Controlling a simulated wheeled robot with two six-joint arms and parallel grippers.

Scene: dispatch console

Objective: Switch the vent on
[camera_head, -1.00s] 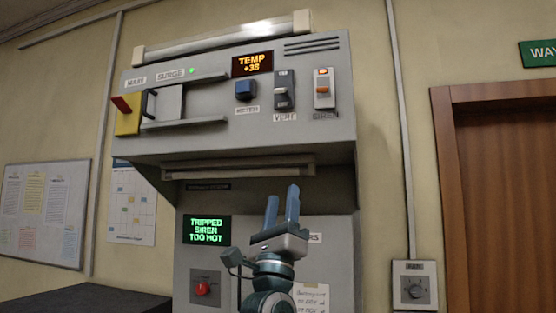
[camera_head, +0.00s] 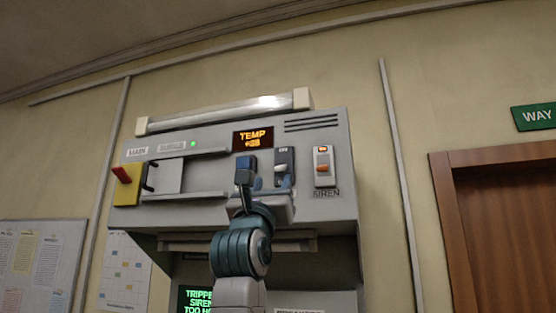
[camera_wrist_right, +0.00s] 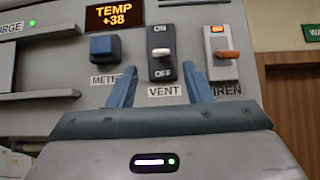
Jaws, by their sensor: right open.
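The vent switch has a dark plate marked ON at the top and OFF at the bottom, with a pale lever. In the right wrist view the switch (camera_wrist_right: 162,55) stands just beyond and between my fingertips; I cannot tell which way its lever is set. In the head view the switch (camera_head: 284,156) is partly hidden by my right gripper. The right gripper (camera_head: 266,174) is open and empty in front of the panel, pointing up; its fingers also show in the wrist view (camera_wrist_right: 160,78). The VENT label (camera_wrist_right: 164,91) shows below the switch. My left gripper is not in view.
A blue METER button (camera_wrist_right: 105,47) is close on the left, and the SIREN switch (camera_wrist_right: 221,52) with an orange lever close on the right. The TEMP display (camera_wrist_right: 115,15) reads +38. A yellow plate with a red lever (camera_head: 123,175) is farther left.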

